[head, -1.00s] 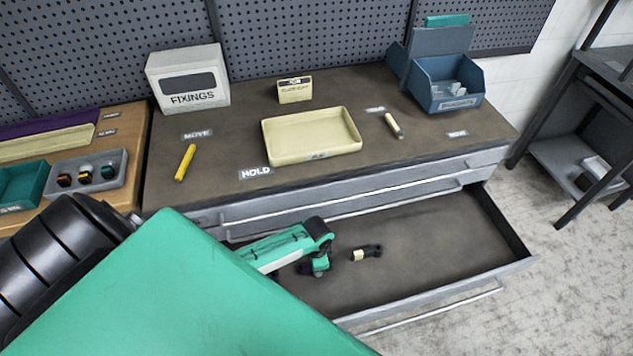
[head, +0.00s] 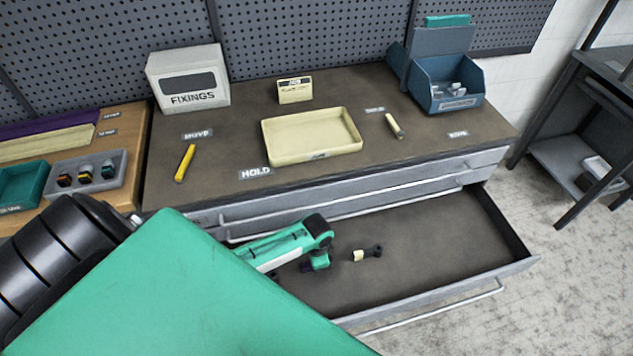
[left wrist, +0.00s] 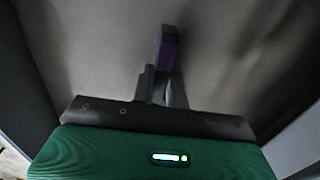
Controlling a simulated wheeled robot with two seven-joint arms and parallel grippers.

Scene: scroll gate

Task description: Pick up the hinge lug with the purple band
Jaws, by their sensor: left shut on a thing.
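The hinge lug with the purple band (left wrist: 167,52) shows in the left wrist view as a dark upright piece with a purple side. My left gripper (left wrist: 162,88) is shut on it, with a finger on each side of its lower part. In the head view my left gripper (head: 318,262) is low inside the open drawer (head: 430,235), and the lug is mostly hidden by the gripper. I cannot tell whether the lug touches the drawer floor. My right gripper is in neither current view.
A dark lug with a cream band (head: 367,254) lies in the drawer just right of my left gripper. The drawer's right side is clear. On the bench above stand a cream tray (head: 312,153), a FIXINGS box (head: 188,98) and a blue bin (head: 446,104).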

